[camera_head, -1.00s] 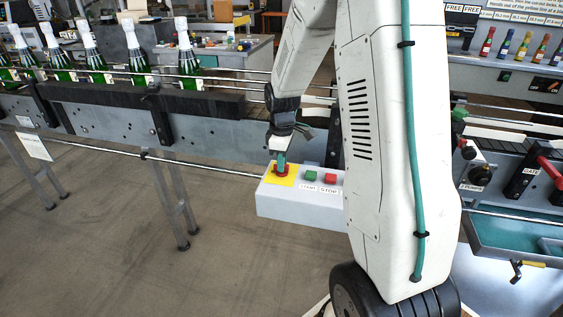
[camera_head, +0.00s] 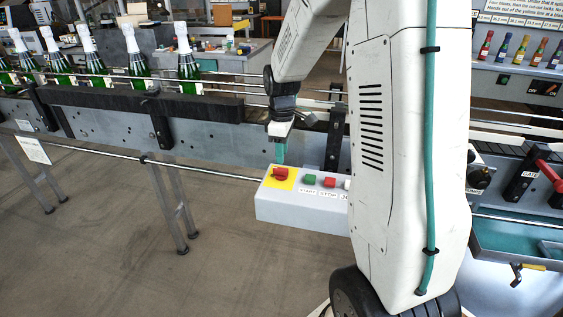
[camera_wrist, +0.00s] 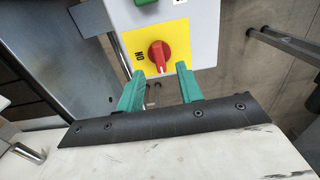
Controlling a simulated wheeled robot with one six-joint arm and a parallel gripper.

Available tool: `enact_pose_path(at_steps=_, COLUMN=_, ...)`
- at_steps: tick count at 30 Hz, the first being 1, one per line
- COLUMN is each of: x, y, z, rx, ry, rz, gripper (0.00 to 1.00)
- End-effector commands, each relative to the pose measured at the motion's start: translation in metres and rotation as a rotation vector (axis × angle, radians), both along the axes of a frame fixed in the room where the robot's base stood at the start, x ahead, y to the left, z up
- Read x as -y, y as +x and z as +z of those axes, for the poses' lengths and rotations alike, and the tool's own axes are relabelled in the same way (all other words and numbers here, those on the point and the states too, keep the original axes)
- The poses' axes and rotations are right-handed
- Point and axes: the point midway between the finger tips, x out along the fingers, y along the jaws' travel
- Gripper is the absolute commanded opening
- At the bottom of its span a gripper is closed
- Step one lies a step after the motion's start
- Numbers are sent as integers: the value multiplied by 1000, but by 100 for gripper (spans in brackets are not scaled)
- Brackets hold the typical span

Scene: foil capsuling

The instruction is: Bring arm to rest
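My gripper (camera_head: 279,152) hangs in front of the conveyor, just above and behind the control box (camera_head: 300,212). Its green fingers (camera_wrist: 158,85) stand apart with nothing between them in the wrist view. The red rotary switch (camera_head: 281,174) on its yellow plate lies just beyond the fingertips, and it also shows in the wrist view (camera_wrist: 160,55). The word ON is readable beside the knob. The fingers appear clear of the knob. My arm stays bent, its forearm reaching down to the box.
A green button (camera_head: 310,180) and a red button (camera_head: 328,183) sit right of the switch. The conveyor (camera_head: 200,110) carries several foil-topped green bottles (camera_head: 187,60). A panel with levers (camera_head: 525,170) stands at the right. Open floor (camera_head: 110,260) lies at the lower left.

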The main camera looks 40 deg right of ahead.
Motion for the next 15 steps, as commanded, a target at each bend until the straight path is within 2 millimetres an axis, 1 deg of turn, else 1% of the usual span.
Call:
enact_pose_path(at_steps=1, x=0, y=0, z=8, rx=3, ry=-1, rz=0, gripper=36)
enact_pose_path(at_steps=3, x=0, y=0, z=15, rx=1, ry=-1, rz=0, gripper=36)
enact_pose_path(at_steps=6, x=0, y=0, z=21, rx=0, ry=0, rz=0, gripper=36)
enact_pose_path(at_steps=15, x=1, y=0, z=22, rx=-1, ry=1, rz=-1, gripper=36)
